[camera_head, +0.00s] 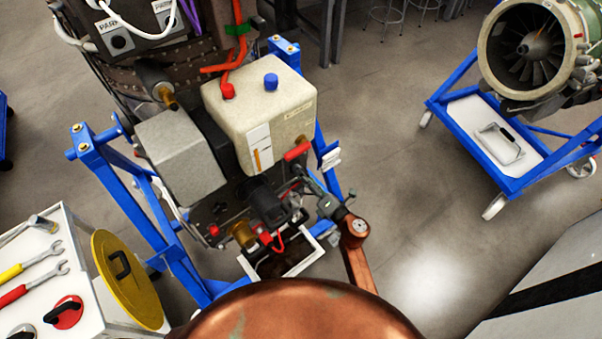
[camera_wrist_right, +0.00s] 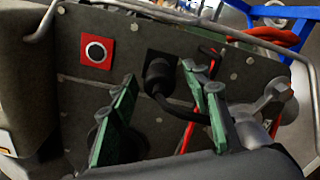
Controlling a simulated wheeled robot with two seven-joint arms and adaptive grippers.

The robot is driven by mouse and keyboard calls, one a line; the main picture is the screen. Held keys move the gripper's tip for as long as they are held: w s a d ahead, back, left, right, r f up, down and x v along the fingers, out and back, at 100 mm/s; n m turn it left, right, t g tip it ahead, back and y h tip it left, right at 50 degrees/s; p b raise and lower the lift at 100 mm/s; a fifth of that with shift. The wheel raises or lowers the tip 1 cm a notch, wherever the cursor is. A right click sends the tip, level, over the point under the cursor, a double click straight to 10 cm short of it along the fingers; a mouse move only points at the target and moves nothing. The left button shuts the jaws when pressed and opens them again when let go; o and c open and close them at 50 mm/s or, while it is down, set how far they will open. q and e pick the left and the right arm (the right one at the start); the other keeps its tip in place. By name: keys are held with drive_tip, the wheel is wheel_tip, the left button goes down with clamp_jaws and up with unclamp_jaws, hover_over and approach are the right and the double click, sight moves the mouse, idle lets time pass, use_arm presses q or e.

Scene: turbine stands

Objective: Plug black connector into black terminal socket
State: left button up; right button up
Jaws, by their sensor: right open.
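The black connector (camera_wrist_right: 158,73), with its black cable, is at the black square terminal socket (camera_wrist_right: 153,54) on the grey panel in the right wrist view. They overlap there, and I cannot tell how deep the connector sits. My right gripper (camera_wrist_right: 159,71) is open, with its two green fingers on either side of the connector and a gap on each side. In the head view my right gripper (camera_head: 308,188) is beside the engine's front, at the end of the copper arm. The connector cannot be made out clearly there. My left gripper is not in view.
A red square socket (camera_wrist_right: 97,50) is left of the connector. A red cable (camera_wrist_right: 187,135) runs behind the right finger. The engine hangs in a blue stand (camera_head: 95,155). A white tool table (camera_head: 75,300) is at lower left. A second turbine (camera_head: 530,45) stands at upper right, with clear floor between.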

drive_tip(key=shift+c, duration=0.2)
idle(0.6)
clamp_jaws()
idle(0.5)
